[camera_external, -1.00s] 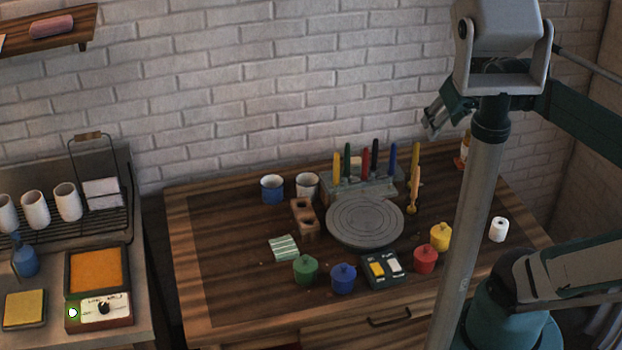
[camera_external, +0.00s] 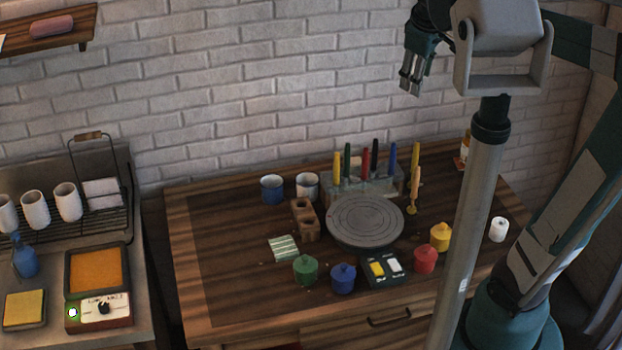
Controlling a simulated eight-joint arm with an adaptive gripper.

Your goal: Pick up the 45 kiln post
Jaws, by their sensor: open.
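No number 45 can be read on anything in view. A small white upright cylinder (camera_external: 499,229) with a dark hole in its top stands at the right side of the wooden table; it looks like a kiln post, but I cannot be sure. A brown block with holes (camera_external: 305,220) stands left of the round grey turntable (camera_external: 365,221). My gripper (camera_external: 409,91) is open and empty. It points down, high in front of the brick wall, up and left of the white cylinder and apart from everything on the table.
Upright coloured tools (camera_external: 365,165) stand in a rack behind the turntable. Green (camera_external: 305,270), blue (camera_external: 343,278), red (camera_external: 425,259) and yellow (camera_external: 440,237) pots stand in front, around a dark palette (camera_external: 382,268). Two cups (camera_external: 272,188) stand at the back left. The table's left side is clear.

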